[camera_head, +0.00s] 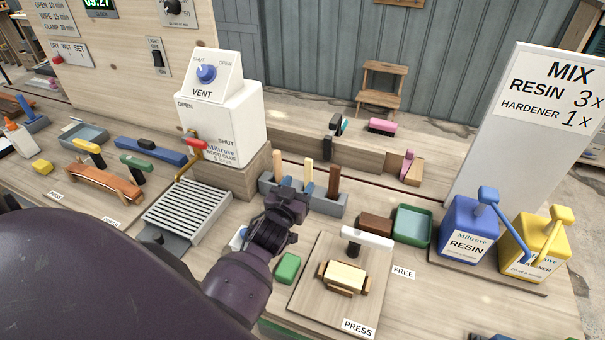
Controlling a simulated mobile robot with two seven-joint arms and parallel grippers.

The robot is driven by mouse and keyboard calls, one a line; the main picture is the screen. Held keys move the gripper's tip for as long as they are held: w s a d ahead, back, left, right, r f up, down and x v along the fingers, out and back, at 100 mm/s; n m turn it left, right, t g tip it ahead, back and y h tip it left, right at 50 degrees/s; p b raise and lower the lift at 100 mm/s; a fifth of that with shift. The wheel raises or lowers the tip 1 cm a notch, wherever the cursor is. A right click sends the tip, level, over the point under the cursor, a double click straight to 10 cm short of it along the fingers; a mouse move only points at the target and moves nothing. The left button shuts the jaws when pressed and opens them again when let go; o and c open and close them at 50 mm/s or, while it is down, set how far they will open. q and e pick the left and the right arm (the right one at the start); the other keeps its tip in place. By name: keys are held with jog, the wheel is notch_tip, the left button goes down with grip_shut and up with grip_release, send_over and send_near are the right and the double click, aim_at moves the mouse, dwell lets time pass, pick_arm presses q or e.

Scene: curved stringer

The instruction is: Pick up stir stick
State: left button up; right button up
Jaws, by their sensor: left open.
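A grey holder (325,205) stands on the bench in the middle of the view. Upright sticks stand in it: a pale one (307,173), a dark brown one (334,182) and another pale one (280,167) at the left. Which of them is the stir stick I cannot tell for sure. My left gripper (290,196) is open, dark, and in front of the holder's left half, close to the sticks; it hides part of the holder. Whether it touches a stick I cannot tell. My right gripper is not in view.
A slatted grate (187,213) and white vent box (235,125) lie left. A press board with a wooden block (343,276) and white-topped handle (367,238) sits in front right. A green tray (412,226), blue resin can (466,232) and yellow hardener can (532,250) stand right.

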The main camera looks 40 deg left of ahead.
aim_at(308, 166)
pick_arm(q)
jog(key=x, duration=0.5)
jog(key=shift+w+a, duration=0.15)
jog(key=shift+w, duration=0.05)
jog(key=shift+a+p+x, duration=0.1)
jog(key=shift+p+x, duration=0.25)
jog(key=shift+x, duration=1)
jog(key=shift+a+p+x, duration=0.15)
jog(key=shift+p+x, duration=0.2)
jog(key=shift+x, duration=1.05)
jog(key=shift+s, duration=0.1)
grip_shut()
